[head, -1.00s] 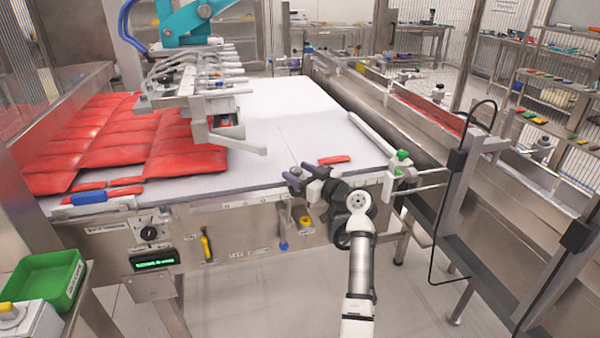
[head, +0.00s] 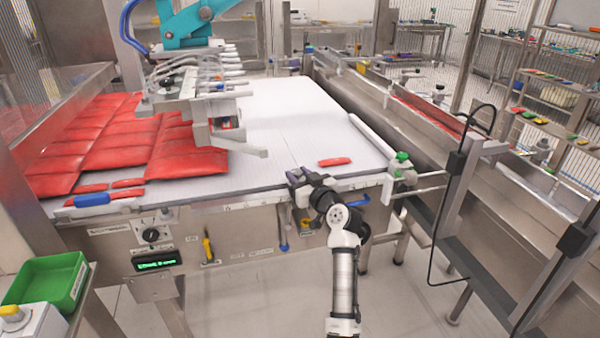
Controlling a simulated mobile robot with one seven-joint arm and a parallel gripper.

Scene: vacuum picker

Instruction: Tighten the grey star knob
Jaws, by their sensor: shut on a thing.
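My gripper (head: 297,179) is at the front edge of the white conveyor belt (head: 290,115), left of the green-knobbed bracket. Its dark jaws are closed at the edge rail. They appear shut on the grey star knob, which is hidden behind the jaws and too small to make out. My wrist and forearm reach up to it from the lower middle of the view.
A green knob (head: 402,157) tops the bracket right of my gripper. A small red packet (head: 334,162) lies on the belt just beyond. Red pouches (head: 188,160) cover the belt's left. A teal picker arm (head: 185,22) hangs above. A green bin (head: 45,282) stands lower left.

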